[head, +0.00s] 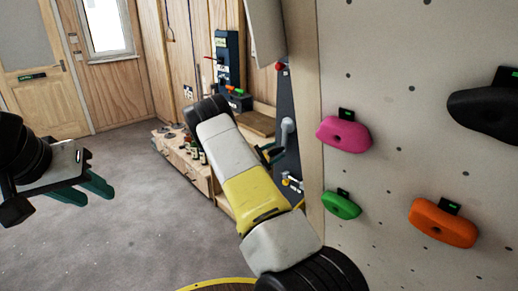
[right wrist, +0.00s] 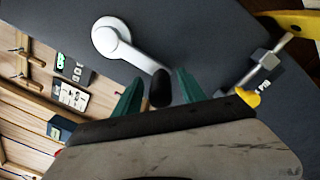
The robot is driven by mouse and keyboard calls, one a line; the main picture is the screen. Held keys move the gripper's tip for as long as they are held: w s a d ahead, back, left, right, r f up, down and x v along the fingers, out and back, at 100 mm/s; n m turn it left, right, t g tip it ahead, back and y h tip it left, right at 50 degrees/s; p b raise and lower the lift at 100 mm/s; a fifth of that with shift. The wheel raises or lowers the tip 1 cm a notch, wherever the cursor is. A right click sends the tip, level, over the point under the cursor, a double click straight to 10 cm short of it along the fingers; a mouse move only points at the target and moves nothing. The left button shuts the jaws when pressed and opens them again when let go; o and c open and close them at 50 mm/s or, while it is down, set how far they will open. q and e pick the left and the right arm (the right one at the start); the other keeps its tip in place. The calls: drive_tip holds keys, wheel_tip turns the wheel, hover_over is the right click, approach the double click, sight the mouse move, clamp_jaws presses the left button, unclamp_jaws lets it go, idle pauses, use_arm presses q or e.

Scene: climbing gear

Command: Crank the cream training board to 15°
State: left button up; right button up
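The cream training board (head: 400,55) fills the right of the head view, with coloured holds on it. A silver crank (head: 287,130) is mounted on the dark panel beside the board's wooden edge. In the right wrist view the crank's arm (right wrist: 136,54) runs from its round hub to a black knob (right wrist: 160,88). My right gripper (right wrist: 160,76) is open, with its green fingers on either side of the knob and small gaps showing. In the head view my right arm mostly hides this gripper. My left gripper (head: 93,192) is open and empty over the floor at left.
A metal pin with a yellow knob (right wrist: 255,97) sits on the dark panel near the right finger. A low wooden bench (head: 185,160) with bottles stands along the back wall. The grey carpet (head: 140,225) between my arms is clear.

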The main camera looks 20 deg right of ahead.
drive_tip(key=v, duration=0.7)
drive_tip(key=shift+s+a, duration=0.2)
drive_tip(key=shift+a, duration=0.15)
drive_tip(key=shift+a, duration=0.1)
